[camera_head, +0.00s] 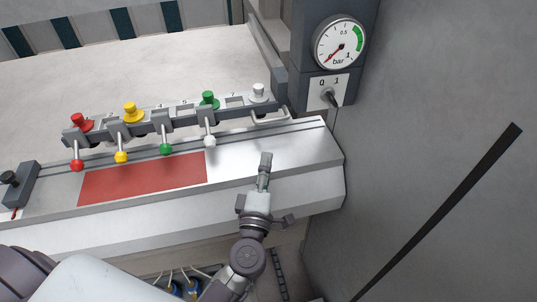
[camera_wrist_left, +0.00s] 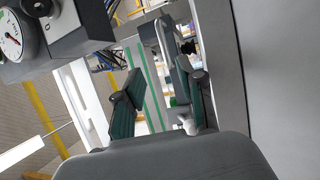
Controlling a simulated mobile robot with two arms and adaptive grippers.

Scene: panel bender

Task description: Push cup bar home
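The cup bar (camera_head: 187,118) is a long dark grey bar at the back edge of the metal bed in the head view. It carries red, yellow, green and white cups and knobs. A pale looped handle (camera_head: 270,116) is at its right end. My left gripper (camera_head: 265,160) is over the right part of the metal bed, in front of the handle and apart from it. In the left wrist view its two green-padded fingers (camera_wrist_left: 158,95) stand apart with nothing seen between them. My right gripper is not in view.
A dark column with a round pressure gauge (camera_head: 340,42) and a 0/1 switch (camera_head: 332,97) stands at the back right. A red plate (camera_head: 142,179) lies on the bed. A grey wall (camera_head: 430,130) closes off the right side. A dark block (camera_head: 20,190) is at far left.

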